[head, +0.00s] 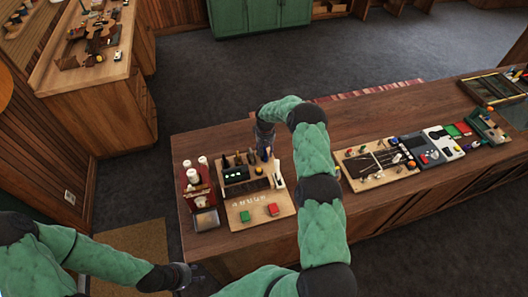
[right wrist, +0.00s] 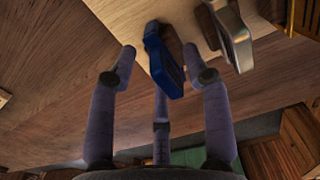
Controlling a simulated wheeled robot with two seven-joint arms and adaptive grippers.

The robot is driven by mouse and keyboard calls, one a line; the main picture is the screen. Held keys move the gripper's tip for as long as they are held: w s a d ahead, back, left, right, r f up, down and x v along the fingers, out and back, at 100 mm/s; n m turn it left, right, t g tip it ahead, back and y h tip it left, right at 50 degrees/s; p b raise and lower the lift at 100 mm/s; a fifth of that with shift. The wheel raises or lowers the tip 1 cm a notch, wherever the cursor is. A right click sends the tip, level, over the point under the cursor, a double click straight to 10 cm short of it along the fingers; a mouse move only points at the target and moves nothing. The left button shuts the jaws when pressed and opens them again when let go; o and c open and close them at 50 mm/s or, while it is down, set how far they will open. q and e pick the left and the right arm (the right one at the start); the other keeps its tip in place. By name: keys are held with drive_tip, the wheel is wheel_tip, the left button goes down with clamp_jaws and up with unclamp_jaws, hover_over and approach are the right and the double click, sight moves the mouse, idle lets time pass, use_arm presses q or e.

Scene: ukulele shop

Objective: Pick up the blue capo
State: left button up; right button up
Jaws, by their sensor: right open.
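The blue capo (right wrist: 166,62) lies near the middle top of the right wrist view, at the edge of a light wooden board (right wrist: 139,16). A silver-grey capo (right wrist: 233,38) is just right of it. My right gripper (right wrist: 160,58) is open, its fingers spread to either side of the blue capo and not closed on it. In the head view my right gripper (head: 265,138) hangs above the rear of the capo board (head: 243,217); the blue capo is hard to make out there. My left gripper (head: 184,276) is low, off the counter's front left; its fingers are too small to read.
A red rack with white bottles (head: 196,180) stands left. A tool tray (head: 378,166) is right. Bare counter (head: 318,120) lies behind.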

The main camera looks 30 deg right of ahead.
clamp_jaws()
drive_tip(key=shift+r, duration=0.15)
